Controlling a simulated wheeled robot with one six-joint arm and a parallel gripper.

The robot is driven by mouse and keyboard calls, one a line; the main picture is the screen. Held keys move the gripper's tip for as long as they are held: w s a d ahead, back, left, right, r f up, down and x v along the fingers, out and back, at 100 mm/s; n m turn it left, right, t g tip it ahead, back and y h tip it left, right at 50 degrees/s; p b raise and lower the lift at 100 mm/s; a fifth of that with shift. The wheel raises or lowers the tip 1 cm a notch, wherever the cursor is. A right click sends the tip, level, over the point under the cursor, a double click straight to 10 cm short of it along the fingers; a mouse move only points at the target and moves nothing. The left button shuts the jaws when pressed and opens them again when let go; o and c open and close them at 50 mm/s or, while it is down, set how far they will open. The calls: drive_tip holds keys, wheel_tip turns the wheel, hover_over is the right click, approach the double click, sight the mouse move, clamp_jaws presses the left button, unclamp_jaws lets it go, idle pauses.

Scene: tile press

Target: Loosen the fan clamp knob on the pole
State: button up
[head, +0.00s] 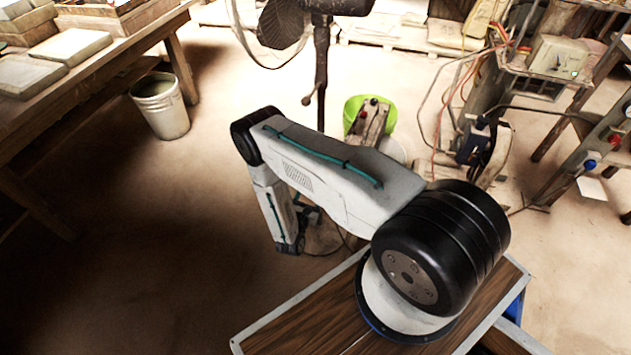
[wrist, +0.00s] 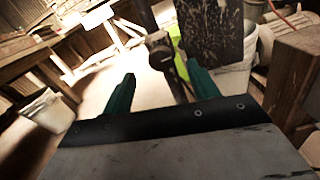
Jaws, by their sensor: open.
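The dark fan pole (head: 321,75) stands upright beyond my arm in the head view, with the fan (head: 283,22) at the top edge. A small clamp knob (head: 308,100) sticks out to the pole's left on a short stem. In the wrist view the pole (wrist: 148,15) leans across the middle, and a dark rounded clamp part, seemingly the knob (wrist: 160,57), shows ahead between my fingertips. My gripper (wrist: 160,70) is open, its two green fingers apart with nothing held. The gap to the knob is hard to judge.
A white bucket (head: 160,105) stands by the wooden bench (head: 95,65) at left. A lime green bucket (head: 366,104) is right of the pole. A wooden post (wrist: 294,75) rises close on the right in the wrist view.

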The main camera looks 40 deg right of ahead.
drive_tip(key=x, duration=0.7)
drive_tip(key=shift+w+d+f, duration=0.2)
drive_tip(key=shift+f, duration=0.1)
drive_tip(key=c, duration=1)
